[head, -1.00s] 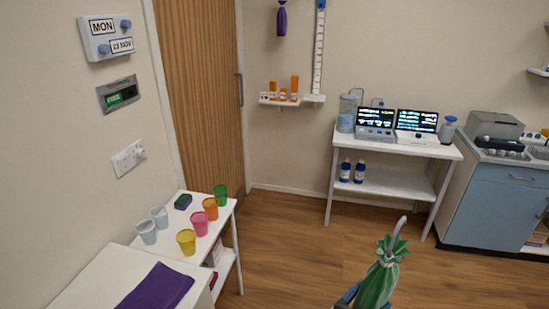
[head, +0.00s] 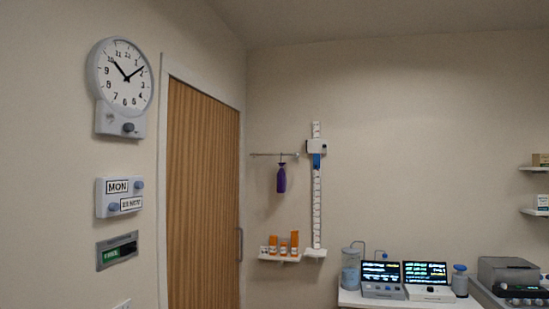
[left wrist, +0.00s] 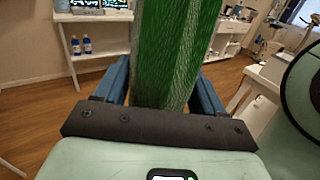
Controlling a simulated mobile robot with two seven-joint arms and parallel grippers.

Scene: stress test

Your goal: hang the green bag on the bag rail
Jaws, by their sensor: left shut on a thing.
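The green bag (left wrist: 172,45) fills the upper middle of the left wrist view, between the two blue fingers of my left gripper (left wrist: 163,85). My left gripper is shut on the bag. The bag's top and hook are out of that view. In the head view, the bag rail (head: 268,154) is a thin bar high on the back wall, right of the door. A purple bag (head: 281,179) hangs from it. Neither gripper nor the green bag shows in the head view now. My right gripper is in no view.
A height scale (head: 316,200) stands on the wall just right of the rail. A small shelf (head: 279,258) with orange bottles is below it. A white table (head: 400,301) with monitors stands to the right. The wooden door (head: 202,200) is at left.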

